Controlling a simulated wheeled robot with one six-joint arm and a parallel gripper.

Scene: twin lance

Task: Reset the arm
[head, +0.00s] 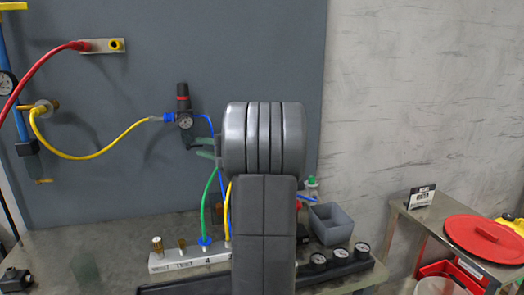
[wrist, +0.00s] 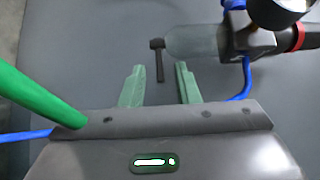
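My grey arm (head: 264,225) rises through the middle of the head view and hides part of the bench and wall panel. My gripper (head: 197,147) points left, just beside and below the black filter-regulator (head: 183,103) on the panel. In the wrist view my gripper (wrist: 159,68) has its two pale green fingers apart, with nothing held between them. A small dark T-shaped thing (wrist: 158,62) shows beyond the gap. The regulator's gauge (wrist: 287,5) and clear bowl (wrist: 195,42) are close to the right finger; I cannot tell if they touch.
A green hose (wrist: 35,95) crosses close on the left of the wrist view. Blue and yellow hoses (head: 90,157) hang around the regulator. A manifold (head: 190,258), a grey bin (head: 331,224) and gauges (head: 340,256) stand on the bench. A red lid (head: 485,238) lies right.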

